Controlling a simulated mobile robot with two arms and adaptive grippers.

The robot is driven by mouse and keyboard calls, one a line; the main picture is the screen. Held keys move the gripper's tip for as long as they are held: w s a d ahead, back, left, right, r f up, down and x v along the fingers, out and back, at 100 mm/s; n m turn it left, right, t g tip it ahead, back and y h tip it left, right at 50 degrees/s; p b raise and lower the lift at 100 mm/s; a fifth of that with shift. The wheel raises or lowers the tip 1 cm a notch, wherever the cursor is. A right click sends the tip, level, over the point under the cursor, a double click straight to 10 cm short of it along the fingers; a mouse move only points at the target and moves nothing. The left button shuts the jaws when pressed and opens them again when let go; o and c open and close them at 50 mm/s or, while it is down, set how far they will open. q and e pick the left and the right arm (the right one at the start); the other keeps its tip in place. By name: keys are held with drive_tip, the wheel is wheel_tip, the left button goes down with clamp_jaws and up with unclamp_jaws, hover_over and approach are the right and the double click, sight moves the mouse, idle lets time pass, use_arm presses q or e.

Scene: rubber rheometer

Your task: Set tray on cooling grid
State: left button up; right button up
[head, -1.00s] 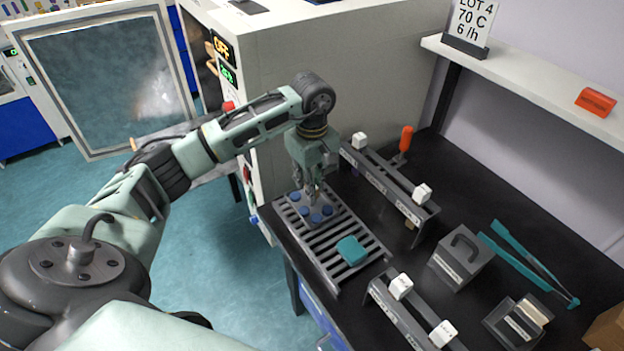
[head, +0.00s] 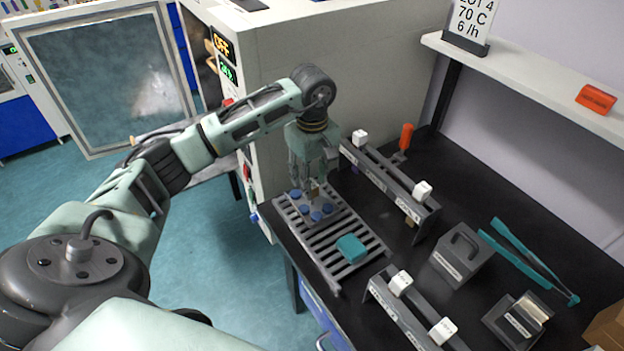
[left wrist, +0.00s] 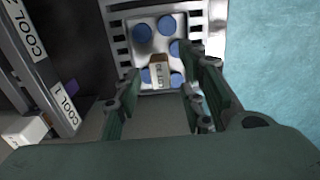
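The tray (head: 306,219) is a small pale plate with several blue discs. It rests on the far-left part of the slatted cooling grid (head: 378,255). It also shows in the left wrist view (left wrist: 183,22), with a tan labelled block (left wrist: 159,72) standing up at its near edge. My left gripper (head: 313,184) points down just above the tray. In the left wrist view its fingers (left wrist: 158,92) are spread wide on either side of the tan block, with gaps to it. My right gripper is not in view.
A teal block (head: 351,247) sits on the grid near its front-right end. Racks with white blocks (head: 422,190) stand behind and in front of the grid. A dark handled block (head: 461,255) and teal tongs (head: 525,262) lie to the right. The oven cabinet (head: 330,75) rises behind my arm.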

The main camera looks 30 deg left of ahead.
use_arm(q)
wheel_tip(320, 180, up, 11)
drive_tip(key=b, duration=0.1)
drive_tip(key=shift+b, duration=0.3)
